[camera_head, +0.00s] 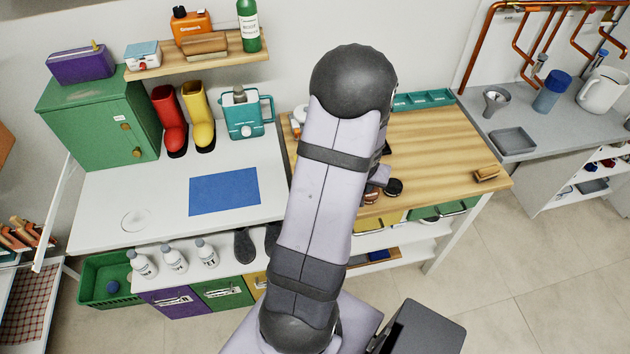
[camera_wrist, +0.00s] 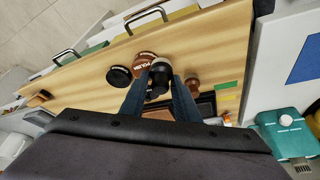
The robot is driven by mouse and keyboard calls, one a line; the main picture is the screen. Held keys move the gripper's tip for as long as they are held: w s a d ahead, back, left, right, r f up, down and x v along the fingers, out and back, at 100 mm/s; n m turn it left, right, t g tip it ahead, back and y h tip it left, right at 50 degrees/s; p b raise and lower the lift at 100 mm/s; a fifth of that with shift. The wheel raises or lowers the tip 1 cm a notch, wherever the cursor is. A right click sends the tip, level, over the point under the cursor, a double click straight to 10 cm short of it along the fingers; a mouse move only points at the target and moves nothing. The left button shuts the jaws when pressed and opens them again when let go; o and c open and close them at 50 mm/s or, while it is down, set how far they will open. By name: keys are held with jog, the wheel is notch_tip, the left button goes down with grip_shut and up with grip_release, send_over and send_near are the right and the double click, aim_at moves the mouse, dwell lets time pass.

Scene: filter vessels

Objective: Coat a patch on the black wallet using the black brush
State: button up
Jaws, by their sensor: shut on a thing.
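In the wrist view my gripper (camera_wrist: 160,82) is shut on a dark upright piece with a pale band, which looks like the black brush (camera_wrist: 161,68). A brown tin with lettering (camera_wrist: 146,58) lies right behind the brush; I cannot tell whether the bristles touch it. A round black lid or tin (camera_wrist: 119,76) lies left of the fingers; it also shows in the head view (camera_head: 393,187). A flat dark thing (camera_wrist: 207,104) right of the fingers may be the black wallet, mostly hidden. In the head view my arm hides the gripper and brush.
The wooden worktop (camera_head: 435,140) is bare on its right, apart from a small wooden-backed block (camera_head: 486,173). A small brown object (camera_wrist: 192,83) stands close to the right finger. A teal tray (camera_head: 423,99) lies at the back edge. A teal machine (camera_head: 245,112) stands on the white counter.

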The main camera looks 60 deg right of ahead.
jog(key=s+d+r+m, duration=0.1)
jog(key=s+d, duration=0.2)
jog(key=d, duration=0.2)
jog(key=s+d+r+m+g, duration=0.1)
jog(key=s+d+r, duration=0.1)
jog(key=d, duration=0.4)
jog(key=shift+s+d+r+m, duration=0.15)
jog(key=shift+s+d+m, duration=0.2)
jog(key=shift+s, duration=0.45)
jog(key=shift+a, duration=0.1)
jog(key=shift+f, duration=0.25)
jog(key=shift+f+b, duration=2)
jog(key=shift+f, duration=0.8)
jog(key=shift+f+b, duration=0.35)
jog(key=shift+f, duration=0.15)
jog(key=shift+f, duration=0.1)
